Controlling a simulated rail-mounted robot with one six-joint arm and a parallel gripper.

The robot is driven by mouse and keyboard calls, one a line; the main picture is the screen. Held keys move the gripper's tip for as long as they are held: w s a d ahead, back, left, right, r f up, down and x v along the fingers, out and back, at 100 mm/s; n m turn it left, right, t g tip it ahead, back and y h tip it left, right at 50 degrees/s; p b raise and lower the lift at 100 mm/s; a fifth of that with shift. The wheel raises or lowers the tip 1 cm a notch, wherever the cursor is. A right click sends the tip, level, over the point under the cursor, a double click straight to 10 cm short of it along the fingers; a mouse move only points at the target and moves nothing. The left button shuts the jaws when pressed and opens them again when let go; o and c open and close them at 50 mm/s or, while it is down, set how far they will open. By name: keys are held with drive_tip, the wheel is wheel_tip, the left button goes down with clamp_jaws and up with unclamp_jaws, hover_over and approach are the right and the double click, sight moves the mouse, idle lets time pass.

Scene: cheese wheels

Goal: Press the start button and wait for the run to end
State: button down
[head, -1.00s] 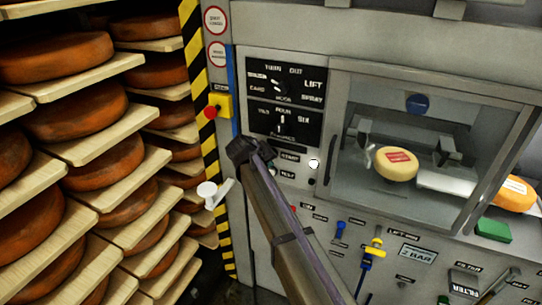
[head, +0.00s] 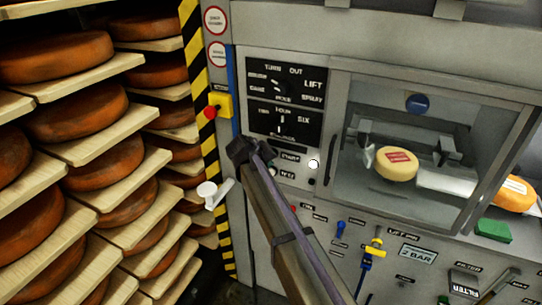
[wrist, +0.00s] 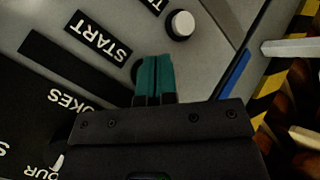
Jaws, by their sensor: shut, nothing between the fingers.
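The control panel (head: 285,105) of the grey machine has a START label (head: 290,156), which shows upside down in the wrist view (wrist: 98,37). My gripper (head: 268,153) is at the panel, just left of that label. In the wrist view its green fingers (wrist: 154,78) are shut together with nothing between them. They cover most of a dark round button (wrist: 136,70) beside the START label; I cannot tell whether they press it. A white button (wrist: 180,25) is apart from the fingers. A round lamp (head: 313,164) right of the START label is bright white.
A pale cheese wheel with a red label (head: 396,163) sits behind the machine's window. An orange wheel (head: 515,194) and a green block (head: 493,230) are at the right. A red stop button (head: 210,112) and loaded cheese shelves (head: 85,150) are on the left.

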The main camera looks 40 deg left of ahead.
drive_tip(key=shift+w, duration=0.15)
idle(0.5)
drive_tip(key=shift+w, duration=0.25)
